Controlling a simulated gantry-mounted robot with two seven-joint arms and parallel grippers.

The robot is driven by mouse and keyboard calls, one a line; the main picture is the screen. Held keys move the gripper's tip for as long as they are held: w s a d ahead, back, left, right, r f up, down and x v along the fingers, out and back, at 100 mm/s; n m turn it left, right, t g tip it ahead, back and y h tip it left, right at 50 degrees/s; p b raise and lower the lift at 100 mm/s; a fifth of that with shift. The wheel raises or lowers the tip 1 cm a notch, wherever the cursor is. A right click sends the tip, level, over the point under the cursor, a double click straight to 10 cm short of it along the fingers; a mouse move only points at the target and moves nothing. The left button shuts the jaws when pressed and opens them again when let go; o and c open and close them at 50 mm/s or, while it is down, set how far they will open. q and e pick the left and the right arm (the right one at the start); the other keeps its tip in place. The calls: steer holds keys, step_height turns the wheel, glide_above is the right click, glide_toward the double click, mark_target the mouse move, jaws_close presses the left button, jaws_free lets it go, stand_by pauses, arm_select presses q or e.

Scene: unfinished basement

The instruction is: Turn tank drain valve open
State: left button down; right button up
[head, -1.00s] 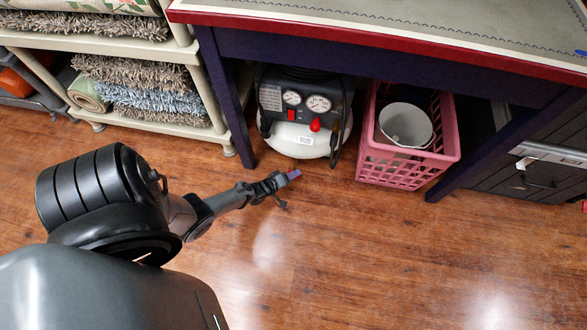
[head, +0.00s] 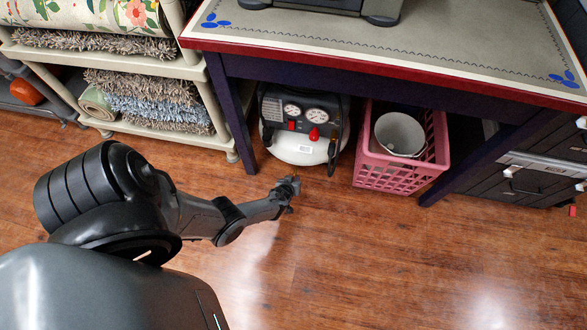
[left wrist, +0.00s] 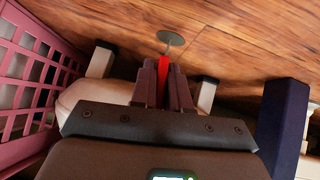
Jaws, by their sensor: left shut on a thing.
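The air compressor with a white tank (head: 302,146) stands on the floor under the table, with two gauges and red knobs on its dark front panel. My left gripper (head: 291,186) is low in front of the tank's underside. In the left wrist view my left gripper (left wrist: 164,82) has its two fingers closed on the red drain valve handle (left wrist: 163,68). A small grey disc (left wrist: 171,38) shows just beyond the red piece. The pale tank (left wrist: 88,97) is partly hidden behind the gripper body. The valve is too hidden in the head view to make out. My right gripper is out of view.
A pink basket (head: 400,174) with a white bucket (head: 399,133) stands right of the compressor; it also shows close in the left wrist view (left wrist: 30,85). A dark table leg (head: 240,130) and a rug shelf (head: 165,138) are left. The wooden floor in front is clear.

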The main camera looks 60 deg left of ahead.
arm_select(q)
steer(key=shift+w+m+g+y, duration=0.1)
steer(key=shift+m+g+y, duration=0.25)
steer(key=shift+g, duration=0.25)
steer(key=c, duration=1.2)
jaws_free()
steer(key=shift+s+d+r, duration=0.25)
steer(key=shift+r, duration=0.2)
steer(key=p+v, duration=0.8)
steer(key=v, duration=0.1)
steer(key=shift+d+r, duration=0.2)
steer(key=shift+d, duration=0.2)
